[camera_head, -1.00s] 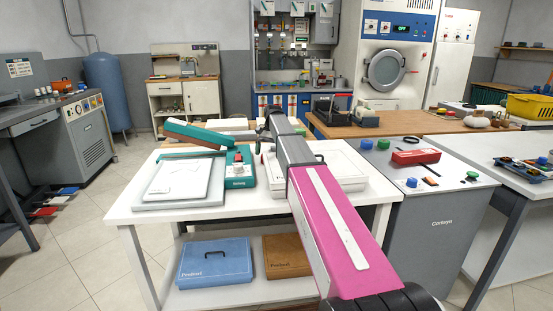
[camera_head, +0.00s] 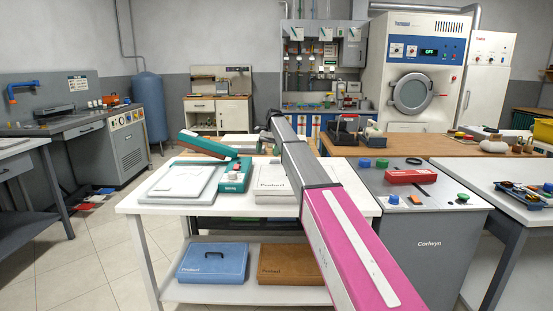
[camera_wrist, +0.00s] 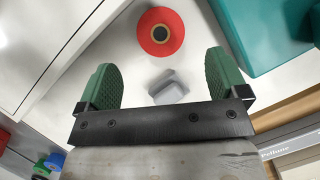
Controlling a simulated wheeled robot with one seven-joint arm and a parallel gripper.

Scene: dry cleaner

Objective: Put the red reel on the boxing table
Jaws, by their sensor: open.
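I cannot make the reel out in the head view, where my arm covers part of the white table (camera_head: 150,207). That table carries pale flat boxes and a teal device (camera_head: 236,176). No label shows which table is the boxing table.
A small grey block (camera_wrist: 168,88) shows between the fingers. A grey cabinet (camera_head: 428,240) with a red device (camera_head: 410,176) and coloured knobs stands right of the white table. Blue (camera_head: 213,263) and brown (camera_head: 290,264) cases lie on the lower shelf. Open floor is at left.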

